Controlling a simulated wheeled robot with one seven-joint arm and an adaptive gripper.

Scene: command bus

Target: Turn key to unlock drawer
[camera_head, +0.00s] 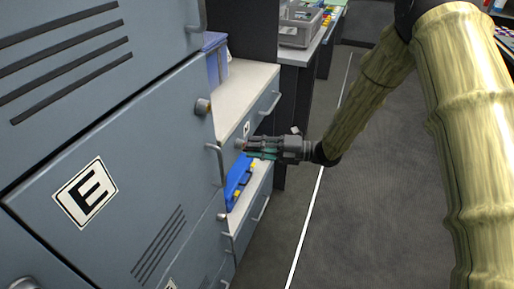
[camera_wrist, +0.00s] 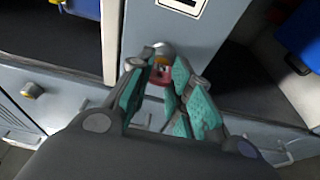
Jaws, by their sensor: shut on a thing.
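My gripper (camera_head: 252,149) reaches in from the right, with its fingertips at the front of the grey drawer unit (camera_head: 262,112) under a white top. In the wrist view, the teal-padded fingers of my gripper (camera_wrist: 158,78) are closed around a small red piece, seemingly the key (camera_wrist: 159,77). Just beyond it is a round silver lock (camera_wrist: 162,50) on the grey front. The key's shaft is hidden, so its angle and how deep it sits cannot be told.
A large grey cabinet (camera_head: 130,160) marked E fills the left, with handles and a knob (camera_head: 203,106) sticking out. A blue item (camera_head: 238,180) with yellow parts lies in an open space below my gripper. The dark floor (camera_head: 400,200) to the right is clear.

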